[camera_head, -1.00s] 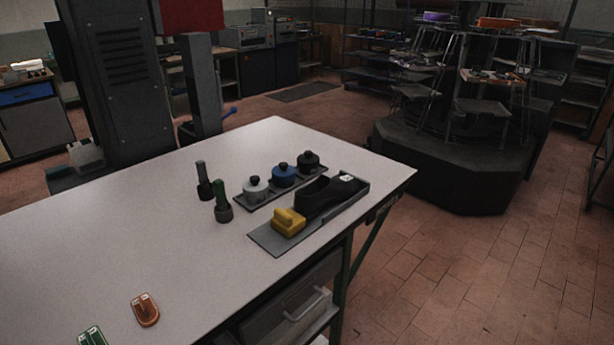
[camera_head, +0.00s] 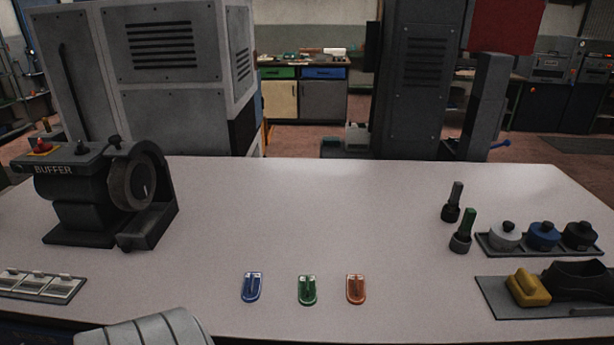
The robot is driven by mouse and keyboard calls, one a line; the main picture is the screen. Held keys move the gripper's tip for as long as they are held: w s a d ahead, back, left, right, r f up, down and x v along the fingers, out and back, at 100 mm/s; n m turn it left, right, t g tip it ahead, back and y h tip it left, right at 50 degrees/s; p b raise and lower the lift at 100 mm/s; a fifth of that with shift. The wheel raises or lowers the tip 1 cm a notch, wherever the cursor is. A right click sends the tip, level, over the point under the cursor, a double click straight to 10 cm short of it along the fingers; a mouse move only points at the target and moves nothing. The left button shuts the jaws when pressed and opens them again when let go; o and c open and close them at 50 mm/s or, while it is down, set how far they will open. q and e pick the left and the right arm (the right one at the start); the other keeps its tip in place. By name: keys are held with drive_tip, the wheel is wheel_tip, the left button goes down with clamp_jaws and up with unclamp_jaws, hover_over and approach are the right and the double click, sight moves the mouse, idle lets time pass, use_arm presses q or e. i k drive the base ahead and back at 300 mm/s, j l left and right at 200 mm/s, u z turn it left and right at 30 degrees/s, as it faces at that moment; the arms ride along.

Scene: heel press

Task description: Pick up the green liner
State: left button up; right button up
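The green liner (camera_head: 307,289) lies flat on the white-grey table (camera_head: 330,215), near its front edge. It sits between a blue liner (camera_head: 252,287) on its left and an orange liner (camera_head: 356,289) on its right, with gaps between them. Neither of my grippers shows in the head view. A pale rounded part at the bottom left edge looks like a piece of my own arm.
A buffer machine (camera_head: 85,190) stands at the left, with a sectioned tray (camera_head: 38,286) before it. At the right are two dark brushes, a rack of round pots (camera_head: 541,236), and a grey mat (camera_head: 500,304) with a yellow block (camera_head: 528,288) and a black shoe-like form. The table middle is clear.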

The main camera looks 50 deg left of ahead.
sight(307, 284)
drive_tip(key=u, duration=1.6)
